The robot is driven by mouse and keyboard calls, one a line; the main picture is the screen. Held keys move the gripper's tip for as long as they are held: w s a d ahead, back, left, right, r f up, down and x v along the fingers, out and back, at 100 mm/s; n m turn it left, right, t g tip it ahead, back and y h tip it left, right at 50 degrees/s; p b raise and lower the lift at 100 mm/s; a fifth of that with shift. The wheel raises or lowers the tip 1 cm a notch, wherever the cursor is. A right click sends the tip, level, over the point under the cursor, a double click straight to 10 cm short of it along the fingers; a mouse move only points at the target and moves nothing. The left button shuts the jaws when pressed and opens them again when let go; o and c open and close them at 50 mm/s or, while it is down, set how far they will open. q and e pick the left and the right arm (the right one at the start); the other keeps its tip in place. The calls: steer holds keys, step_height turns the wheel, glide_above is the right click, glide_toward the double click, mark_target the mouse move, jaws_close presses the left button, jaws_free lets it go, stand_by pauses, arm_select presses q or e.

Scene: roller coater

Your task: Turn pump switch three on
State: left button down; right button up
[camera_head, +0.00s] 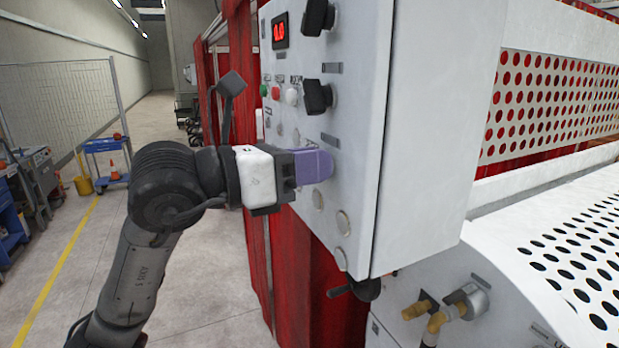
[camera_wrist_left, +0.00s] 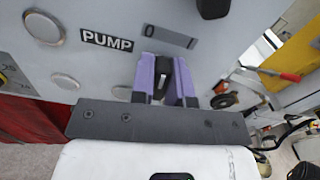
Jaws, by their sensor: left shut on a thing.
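The grey control panel (camera_head: 360,120) fills the middle of the head view. My left gripper (camera_head: 318,165) reaches it from the left, its purple fingers at the panel face below two black knobs, an upper one (camera_head: 318,17) and a lower one (camera_head: 318,96). In the left wrist view the purple fingers (camera_wrist_left: 166,80) are shut on a black switch (camera_wrist_left: 163,74), one finger on each side. A "PUMP" label (camera_wrist_left: 107,41) is left of it. The fingers hide the switch in the head view. I cannot read its number. My right gripper is not in view.
A red digital display (camera_head: 280,30) and small coloured buttons (camera_head: 277,92) sit higher on the panel. Round plates (camera_head: 343,222) are below the gripper. White perforated machine covers (camera_head: 580,245) stand at right, with brass pipe fittings (camera_head: 437,320) beneath. Open floor lies left.

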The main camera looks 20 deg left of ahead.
arm_select(q)
steer(key=m+b, duration=0.1)
steer(key=m, duration=0.1)
steer(key=shift+f+m+b, duration=0.1)
steer(key=shift+m+b, duration=0.2)
steer(key=shift+m, duration=0.1)
steer(key=m+b, duration=0.1)
steer(key=m, duration=0.2)
steer(key=shift+s+b, duration=0.1)
steer(key=shift+b, duration=0.2)
steer(key=shift+d+m, duration=0.1)
steer(key=shift+m, duration=0.6)
steer(key=shift+b, duration=0.3)
steer(key=c, duration=1.1)
jaws_free()
